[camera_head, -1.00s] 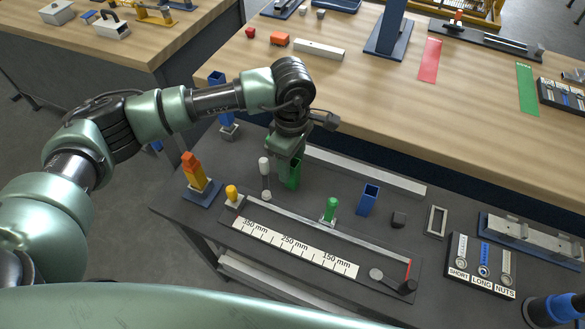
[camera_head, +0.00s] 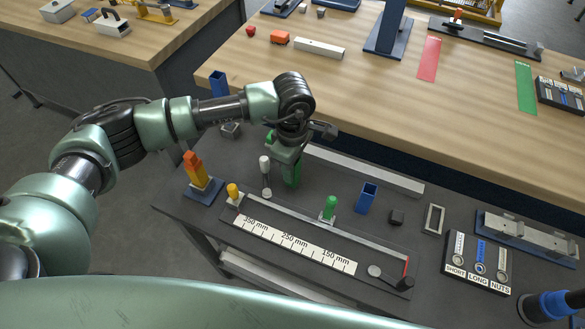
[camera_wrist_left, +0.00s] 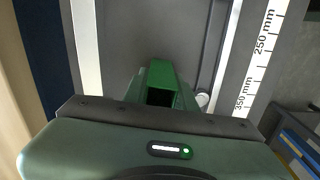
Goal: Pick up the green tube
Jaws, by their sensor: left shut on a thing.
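The green tube (camera_head: 293,175) is an upright, square, hollow tube near the back of the dark bench, in the middle of the head view. My left gripper (camera_head: 289,159) comes down over it from above and is shut on it, hiding part of it. In the left wrist view the green tube (camera_wrist_left: 166,75) stands between the fingers of my left gripper (camera_wrist_left: 160,92), with its dark open end facing the camera. I cannot tell whether its lower end touches the bench. My right gripper is not in view.
A white-topped peg (camera_head: 265,166) stands close left of the tube. An orange stack (camera_head: 197,170), yellow knob (camera_head: 233,190), green knob (camera_head: 330,205) and blue tube (camera_head: 367,196) stand around. A long grey bar (camera_head: 370,172) lies behind; a ruler (camera_head: 290,243) lies in front.

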